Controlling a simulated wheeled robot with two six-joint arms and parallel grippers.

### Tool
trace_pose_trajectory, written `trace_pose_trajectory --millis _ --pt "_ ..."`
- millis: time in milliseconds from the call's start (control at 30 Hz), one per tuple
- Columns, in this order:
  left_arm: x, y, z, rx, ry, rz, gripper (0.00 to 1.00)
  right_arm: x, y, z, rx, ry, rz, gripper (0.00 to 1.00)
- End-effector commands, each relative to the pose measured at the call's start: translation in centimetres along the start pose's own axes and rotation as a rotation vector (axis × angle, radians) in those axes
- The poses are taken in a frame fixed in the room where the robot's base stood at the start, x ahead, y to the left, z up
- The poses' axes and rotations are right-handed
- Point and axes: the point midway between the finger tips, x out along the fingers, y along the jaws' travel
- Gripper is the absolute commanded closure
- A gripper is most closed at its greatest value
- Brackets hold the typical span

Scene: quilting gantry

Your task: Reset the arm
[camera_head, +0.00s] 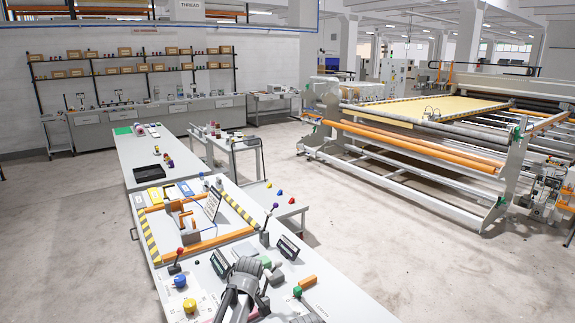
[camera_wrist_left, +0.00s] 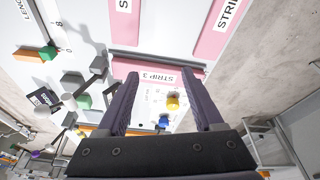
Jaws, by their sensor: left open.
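A small lever with a red knob (camera_head: 180,251) stands on the near panel in the head view, and a lever with a dark purple knob (camera_head: 274,206) stands farther right; I cannot tell which thing is the task's arm. An orange bracket-like piece (camera_head: 176,207) stands inside the striped frame. My left gripper is open with nothing visible between its dark fingers in the left wrist view (camera_wrist_left: 167,98). A yellow knob (camera_wrist_left: 172,103) and a blue knob (camera_wrist_left: 163,121) show beyond them. My grey arm covers part of the near panel in the head view. My right gripper is not seen.
Orange (camera_head: 307,282) and green (camera_head: 297,291) blocks lie right of my arm. Small tilted displays (camera_head: 289,247) stand on the panel. Pink strips (camera_wrist_left: 156,26) show in the wrist view. A large quilting gantry (camera_head: 420,140) stands at right, with open floor before it.

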Motion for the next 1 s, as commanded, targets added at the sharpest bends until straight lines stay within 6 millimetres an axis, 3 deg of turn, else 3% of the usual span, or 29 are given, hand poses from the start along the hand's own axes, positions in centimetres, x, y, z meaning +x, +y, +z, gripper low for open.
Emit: trace_pose_trajectory --millis 33,200,633,700,1000 --pt "-0.4 -3.1 1.3 0.092 -0.027 -0.002 0.31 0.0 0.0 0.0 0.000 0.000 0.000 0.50" --pt "-1.0 -8.3 4.0 0.391 -0.106 0.017 0.31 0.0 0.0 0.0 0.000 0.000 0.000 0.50" --pt "-2.4 -15.8 8.8 0.851 -0.210 0.106 0.31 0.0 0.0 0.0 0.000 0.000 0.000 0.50" --pt "-1.1 -14.8 10.4 0.897 -0.218 0.098 0.31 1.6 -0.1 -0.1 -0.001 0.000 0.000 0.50" --pt "1.1 -13.3 17.3 1.068 -0.247 0.049 0.31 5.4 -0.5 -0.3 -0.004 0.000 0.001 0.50"
